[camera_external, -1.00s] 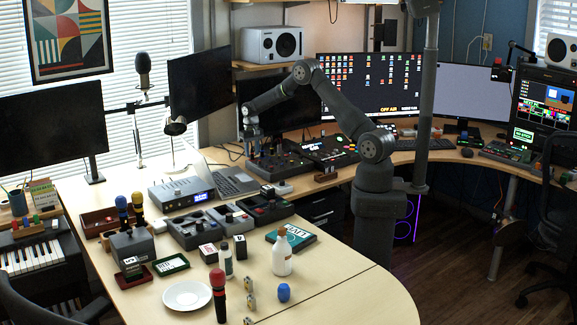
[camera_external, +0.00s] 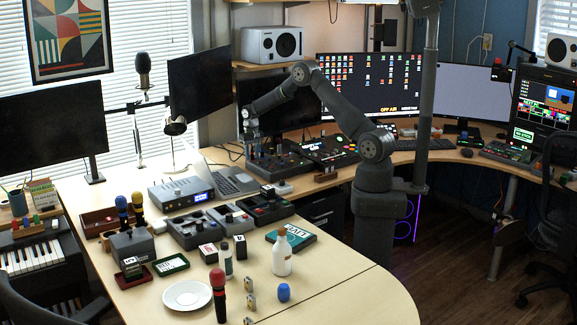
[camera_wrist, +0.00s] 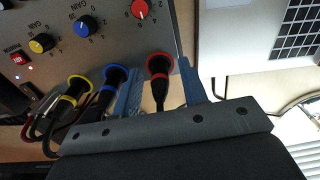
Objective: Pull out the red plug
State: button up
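The red plug (camera_wrist: 159,66) is seated in the front panel of a grey box with knobs in the wrist view. It has a red collar, a black body and a dark cable. My gripper (camera_wrist: 157,72) is open, with one blue finger on each side of the plug. Gaps show beside the plug, wider on the right. In the external view my gripper (camera_external: 250,134) is at the back of the desk, near the dark consoles. The red plug is too small or hidden to make out there.
A blue plug (camera_wrist: 109,86) sits just left of my left finger, and a yellow plug (camera_wrist: 71,92) further left. Knobs line the grey panel (camera_wrist: 105,45) above. A silver laptop (camera_wrist: 262,28) is to the right. Cables run below the plugs.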

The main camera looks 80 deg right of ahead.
jog(key=shift+c, duration=0.2)
grip_shut()
jog(key=shift+r, duration=0.1)
jog(key=shift+r, duration=2.95)
